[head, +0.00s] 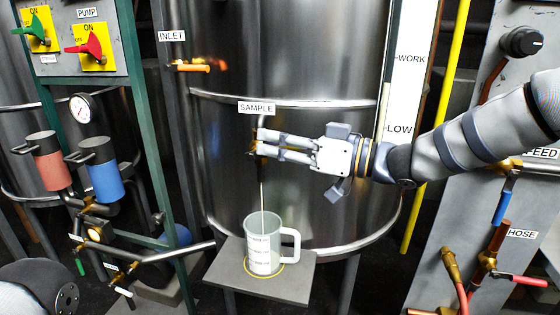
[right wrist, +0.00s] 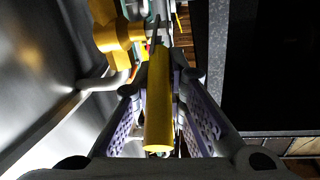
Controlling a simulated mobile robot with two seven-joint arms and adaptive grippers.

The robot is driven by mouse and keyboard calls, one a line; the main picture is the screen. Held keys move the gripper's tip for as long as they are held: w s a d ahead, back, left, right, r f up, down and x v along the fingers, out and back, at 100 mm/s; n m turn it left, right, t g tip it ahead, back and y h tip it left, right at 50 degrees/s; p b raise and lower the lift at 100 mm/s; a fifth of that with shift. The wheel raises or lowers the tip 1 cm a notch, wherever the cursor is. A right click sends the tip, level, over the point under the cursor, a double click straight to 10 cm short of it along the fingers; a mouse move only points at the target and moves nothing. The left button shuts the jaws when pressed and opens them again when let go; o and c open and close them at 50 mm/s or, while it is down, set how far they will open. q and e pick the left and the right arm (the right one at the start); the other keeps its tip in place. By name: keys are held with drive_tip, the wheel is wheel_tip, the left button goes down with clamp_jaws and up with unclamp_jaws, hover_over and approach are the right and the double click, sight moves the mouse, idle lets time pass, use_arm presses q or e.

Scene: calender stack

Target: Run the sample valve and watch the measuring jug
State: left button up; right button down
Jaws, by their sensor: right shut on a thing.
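The sample valve sits under the SAMPLE sign (head: 257,108) on the steel tank, mostly hidden behind my right gripper (head: 262,145). In the right wrist view its yellow handle (right wrist: 159,100) lies between the fingers of my right gripper (right wrist: 160,130), which is shut on it. The brass-coloured valve body (right wrist: 117,37) shows beyond. A thin pale stream (head: 262,187) runs straight down from the valve into the measuring jug (head: 263,255). The clear jug stands upright on a grey shelf, its white handle to the right. Its liquid level is hard to tell. My left gripper is out of view.
The grey shelf (head: 222,275) has a yellow ring under the jug. An INLET valve (head: 194,67) and a level gauge (head: 406,60) are on the tank. PUMP switches (head: 88,45) and red and blue cylinders (head: 100,168) stand left; HOSE valves (head: 487,258) stand right.

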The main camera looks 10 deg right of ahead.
drive_tip(key=shift+a+r+g+h+p, duration=0.15)
drive_tip(key=shift+r+g+h+p, duration=0.25)
drive_tip(key=shift+r, duration=0.1)
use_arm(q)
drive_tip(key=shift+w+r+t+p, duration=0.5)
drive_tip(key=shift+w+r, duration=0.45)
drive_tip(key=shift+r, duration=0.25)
use_arm(e)
drive_tip(key=shift+w+a+h, duration=0.1)
drive_tip(key=shift+w+h, duration=0.05)
drive_tip(key=shift+h, duration=0.45)
drive_tip(key=shift+f, duration=0.1)
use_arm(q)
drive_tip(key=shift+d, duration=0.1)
use_arm(e)
drive_tip(key=c, duration=1.6)
unclamp_jaws()
drive_tip(key=v, duration=1.2)
drive_tip(key=shift+w, duration=0.1)
idle(2.2)
